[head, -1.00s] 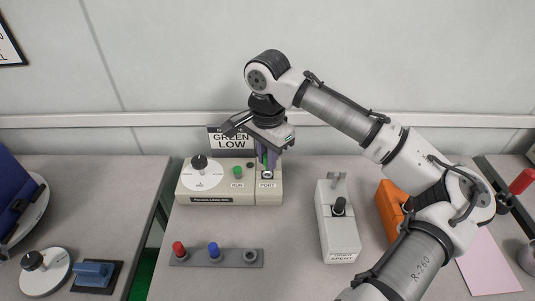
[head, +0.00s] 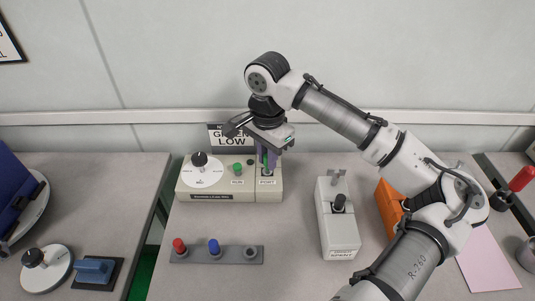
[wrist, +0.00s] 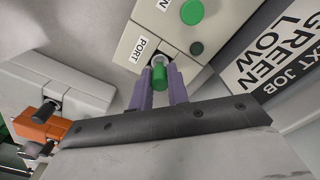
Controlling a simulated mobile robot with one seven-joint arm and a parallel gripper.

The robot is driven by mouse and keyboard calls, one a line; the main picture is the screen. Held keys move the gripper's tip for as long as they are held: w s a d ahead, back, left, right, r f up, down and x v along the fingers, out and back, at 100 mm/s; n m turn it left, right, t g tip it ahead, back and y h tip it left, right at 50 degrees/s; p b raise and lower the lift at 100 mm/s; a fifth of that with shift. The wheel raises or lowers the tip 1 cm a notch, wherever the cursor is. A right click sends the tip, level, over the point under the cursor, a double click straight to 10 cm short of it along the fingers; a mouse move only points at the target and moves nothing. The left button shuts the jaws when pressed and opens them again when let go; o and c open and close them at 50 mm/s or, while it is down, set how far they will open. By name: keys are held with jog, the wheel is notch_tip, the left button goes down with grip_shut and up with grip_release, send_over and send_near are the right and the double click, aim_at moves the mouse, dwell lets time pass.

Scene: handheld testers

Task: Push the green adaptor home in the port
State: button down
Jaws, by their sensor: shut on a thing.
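The green adaptor (wrist: 160,78) is between the two purple fingers of my gripper (wrist: 161,76), which is shut on it. In the wrist view its far end is at the round opening of the port (wrist: 157,60), beside the PORT label. I cannot tell how deep it sits. In the head view my gripper (head: 267,166) points down over the port block (head: 270,194), at the right end of the beige tester (head: 222,189). A little green (head: 265,158) shows between the fingers, which partly hide the port.
The tester has a dial (head: 202,171) and a green RUN button (head: 238,168). A sign reading GREEN LOW (head: 232,138) stands behind. A rack (head: 232,256) holds red and blue adaptors in front. A grey device (head: 338,225) and an orange box (head: 389,205) stand right.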

jog(key=shift+f+b, duration=0.3)
jog(key=shift+f, duration=0.8)
jog(key=c, duration=1.3)
grip_release()
jog(key=shift+r, duration=0.1)
notch_tip(320, 180, up, 14)
jog(key=shift+f+p, duration=0.15)
jog(key=shift+p, duration=0.35)
